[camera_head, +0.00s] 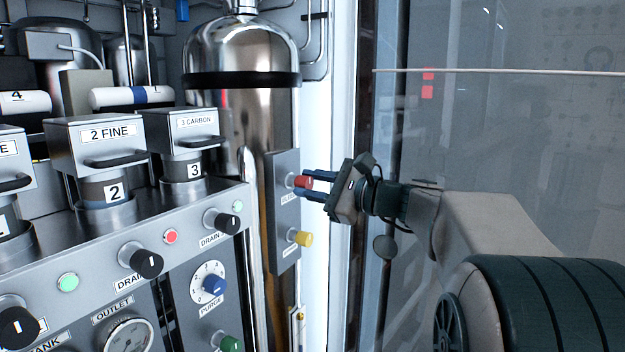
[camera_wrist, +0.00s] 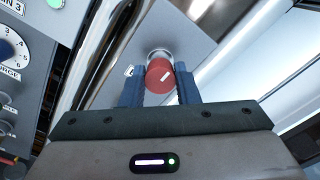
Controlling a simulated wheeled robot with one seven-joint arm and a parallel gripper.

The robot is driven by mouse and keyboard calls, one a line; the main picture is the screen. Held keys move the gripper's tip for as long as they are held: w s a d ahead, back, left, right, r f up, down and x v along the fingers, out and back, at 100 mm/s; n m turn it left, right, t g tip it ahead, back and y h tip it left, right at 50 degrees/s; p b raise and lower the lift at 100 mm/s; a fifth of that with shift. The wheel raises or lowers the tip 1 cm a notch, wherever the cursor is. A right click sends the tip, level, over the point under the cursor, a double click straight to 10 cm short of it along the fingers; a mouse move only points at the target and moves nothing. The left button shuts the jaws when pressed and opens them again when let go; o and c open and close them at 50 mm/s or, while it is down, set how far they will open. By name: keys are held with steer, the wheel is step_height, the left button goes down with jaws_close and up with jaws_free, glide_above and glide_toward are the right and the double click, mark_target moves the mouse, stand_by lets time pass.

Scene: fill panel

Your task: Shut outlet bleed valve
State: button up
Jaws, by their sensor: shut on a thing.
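A red knob (camera_head: 302,181) sits on the upper part of a narrow grey plate (camera_head: 284,222) beside the steel cylinder. A label below it is partly hidden and seems to read "BLEED". My gripper (camera_head: 312,187) reaches in from the right, with its blue fingers at the red knob. In the wrist view the red knob (camera_wrist: 159,76) stands between the two blue fingers (camera_wrist: 159,88), and a short white mark shows on its face. My gripper is shut on the red knob.
A yellow knob (camera_head: 304,239) sits lower on the same plate. A tall steel cylinder (camera_head: 240,115) stands behind it. To the left, a sloped panel bears black drain knobs (camera_head: 148,263), a blue purge knob (camera_head: 213,285) and a gauge (camera_head: 130,335). A glass pane (camera_head: 500,130) is at the right.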

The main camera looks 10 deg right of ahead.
steer(key=shift+f, duration=0.1)
stand_by(0.3)
steer(key=o, duration=1)
steer(key=v, duration=1.4)
steer(key=shift+a, duration=0.1)
